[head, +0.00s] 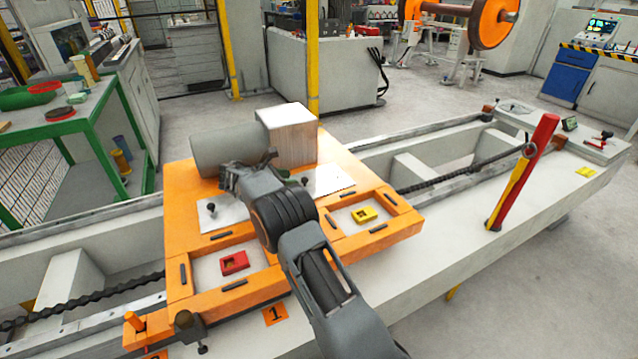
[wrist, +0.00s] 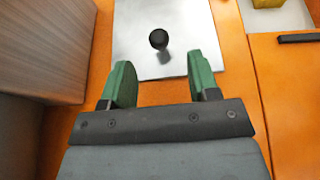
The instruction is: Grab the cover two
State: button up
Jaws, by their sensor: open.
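A flat metal cover with a black knob (wrist: 158,39) lies on the orange board, ahead of my gripper in the wrist view. It also shows in the head view (head: 332,180), partly hidden by my arm. My gripper (wrist: 163,82) is open and empty, its green fingers apart. The knob lies beyond the fingertips, roughly between them in the picture. A second, similar cover (head: 205,214) with a black knob lies on the left of the board. I can read no number on either cover.
The orange board (head: 178,200) has a recess with a red block (head: 234,262) and one with a yellow block (head: 363,214). A red and yellow post (head: 522,175) stands right.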

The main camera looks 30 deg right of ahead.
jog(key=b+x, duration=0.1)
jog(key=x, duration=0.1)
jog(key=b+x, duration=0.1)
jog(key=x, duration=0.2)
jog(key=shift+d+r, duration=0.1)
jog(key=shift+r, duration=0.1)
jog(key=shift+c, duration=0.2)
jog(key=shift+r, duration=0.1)
grip_shut()
